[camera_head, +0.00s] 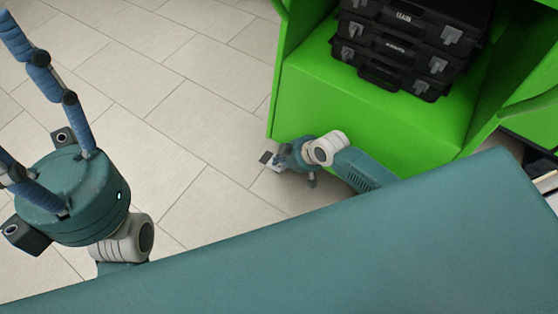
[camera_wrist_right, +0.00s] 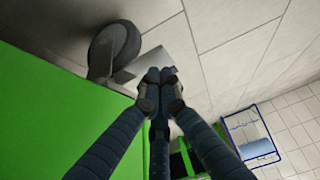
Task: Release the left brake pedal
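The brake pedal (camera_wrist_right: 148,64) appears in the right wrist view as a light metal plate beside a dark caster wheel (camera_wrist_right: 113,50), at the lower edge of the green cart (camera_wrist_right: 60,110). My right gripper (camera_wrist_right: 158,80) has its blue fingers drawn together, with the tips in front of the plate. I cannot tell whether they touch it. In the head view the right gripper (camera_head: 271,160) is low by the near corner of the green cart (camera_head: 360,130), small and partly hidden. My left gripper (camera_head: 30,115) is far from the cart at the left, fingers spread and empty, tips partly cut off.
Several stacked black cases (camera_head: 400,45) stand on the green cart. Light floor tiles (camera_head: 170,90) lie clear between my two grippers. A blue-framed object (camera_wrist_right: 258,150) stands on the floor at the lower right of the wrist view, apart from the gripper.

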